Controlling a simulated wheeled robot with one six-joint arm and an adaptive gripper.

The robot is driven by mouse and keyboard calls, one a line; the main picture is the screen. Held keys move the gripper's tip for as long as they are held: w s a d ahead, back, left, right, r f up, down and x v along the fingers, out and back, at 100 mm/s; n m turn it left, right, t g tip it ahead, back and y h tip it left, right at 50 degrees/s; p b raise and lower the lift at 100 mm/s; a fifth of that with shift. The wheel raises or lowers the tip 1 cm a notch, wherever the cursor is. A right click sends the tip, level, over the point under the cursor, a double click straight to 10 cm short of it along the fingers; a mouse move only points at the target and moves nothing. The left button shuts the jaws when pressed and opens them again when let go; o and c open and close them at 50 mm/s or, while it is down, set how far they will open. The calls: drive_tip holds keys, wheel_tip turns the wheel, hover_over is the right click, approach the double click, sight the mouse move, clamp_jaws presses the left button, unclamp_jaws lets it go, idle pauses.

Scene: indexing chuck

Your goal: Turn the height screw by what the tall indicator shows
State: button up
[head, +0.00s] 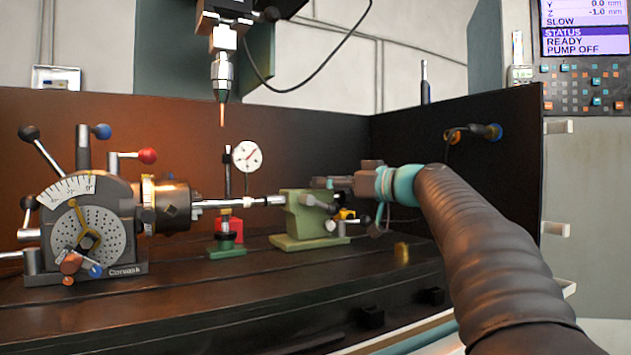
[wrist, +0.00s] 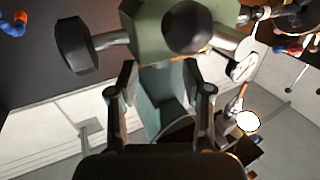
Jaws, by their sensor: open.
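The dial indicator (head: 247,155) has a white round face on a tall post. It stands on a red and green base (head: 227,238) left of the green tailstock (head: 295,222). Its reading is too small to tell. The dial also shows in the wrist view (wrist: 243,68). In the wrist view the green tailstock body (wrist: 157,30) lies beyond the fingertips, with a round dark knob (wrist: 187,25) and a dark-ended handle (wrist: 75,45). I cannot tell which is the height screw. My gripper (wrist: 160,72) is open and empty, close to the tailstock; in the head view my arm reaches it from the right.
A dividing head (head: 90,225) with a chuck (head: 172,205) stands at left, holding a bar that runs to the tailstock. A spindle (head: 221,75) hangs above. A dark wall (head: 460,150) closes the right side. The front of the slotted table (head: 200,305) is mostly clear.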

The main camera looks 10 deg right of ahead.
drive_tip(key=shift+x, duration=2)
clamp_jaws()
